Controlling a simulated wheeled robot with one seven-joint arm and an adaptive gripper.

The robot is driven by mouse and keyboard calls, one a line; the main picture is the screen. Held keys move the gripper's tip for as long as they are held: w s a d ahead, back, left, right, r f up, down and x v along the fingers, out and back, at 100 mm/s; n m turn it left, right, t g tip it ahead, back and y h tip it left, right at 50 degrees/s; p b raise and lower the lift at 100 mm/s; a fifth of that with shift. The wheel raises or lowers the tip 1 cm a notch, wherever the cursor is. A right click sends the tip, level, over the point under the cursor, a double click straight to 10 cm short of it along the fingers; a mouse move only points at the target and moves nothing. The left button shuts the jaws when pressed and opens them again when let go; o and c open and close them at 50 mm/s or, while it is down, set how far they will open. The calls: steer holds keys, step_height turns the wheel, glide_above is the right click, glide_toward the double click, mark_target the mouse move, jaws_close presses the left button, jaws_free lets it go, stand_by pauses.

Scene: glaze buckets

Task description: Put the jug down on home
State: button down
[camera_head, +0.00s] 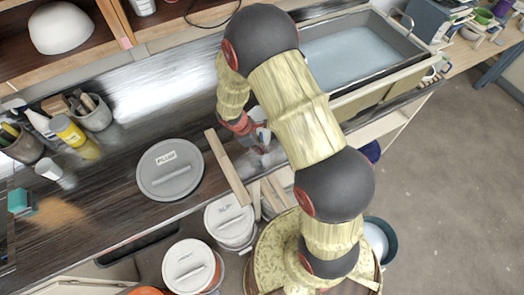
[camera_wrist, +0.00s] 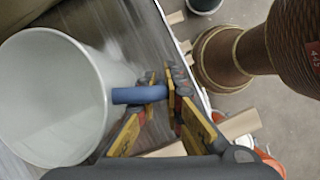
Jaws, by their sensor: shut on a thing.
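The jug (camera_wrist: 50,95) fills the left of the wrist view, a wide pale vessel seen from above into its empty-looking inside. Its blue handle (camera_wrist: 138,95) lies between the yellow fingers of my gripper (camera_wrist: 160,92), which is shut on it. In the head view my arm hides most of the gripper and jug, near the counter's front edge beside the wooden slats. I cannot tell whether the jug's base touches the counter. No spot marked as home can be made out.
White-lidded buckets (camera_head: 229,222) stand below the front edge. A basin of water (camera_head: 352,52) is at the back right. Cups and bottles (camera_head: 66,131) crowd the left.

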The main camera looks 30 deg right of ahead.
steer(key=shift+w+f, duration=0.15)
steer(key=shift+f, duration=1.6)
steer(key=shift+f, duration=0.2)
steer(key=c, duration=2)
jaws_free()
steer(key=shift+r, duration=0.1)
steer(key=shift+c, duration=0.2)
steer(key=shift+o, duration=0.6)
steer(key=shift+r, duration=0.1)
